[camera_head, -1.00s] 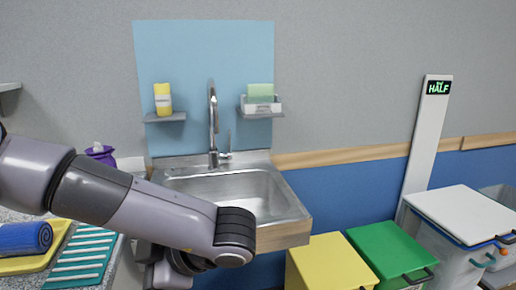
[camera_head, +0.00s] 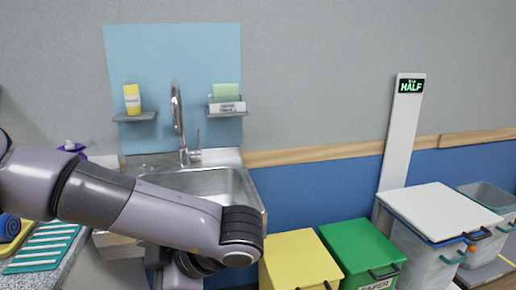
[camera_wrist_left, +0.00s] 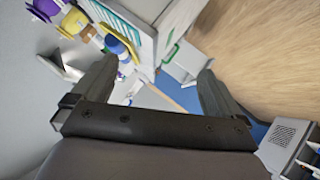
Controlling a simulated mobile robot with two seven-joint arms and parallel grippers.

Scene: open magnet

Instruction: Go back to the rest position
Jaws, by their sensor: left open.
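My left arm comes in from the left in the head view and crosses in front of the sink (camera_head: 205,184). Its gripper is out of sight there, below the picture or behind the arm. In the left wrist view my left gripper (camera_wrist_left: 150,85) has its two fingers wide apart with nothing between them. My right gripper is in neither view.
A yellow bin (camera_head: 302,262), a green bin (camera_head: 360,250) and a white-lidded container (camera_head: 440,211) stand right of the sink. A teal ribbed mat (camera_head: 42,247) lies on the left counter beside a blue roll (camera_head: 9,227). Wooden floor (camera_wrist_left: 260,50) shows in the wrist view.

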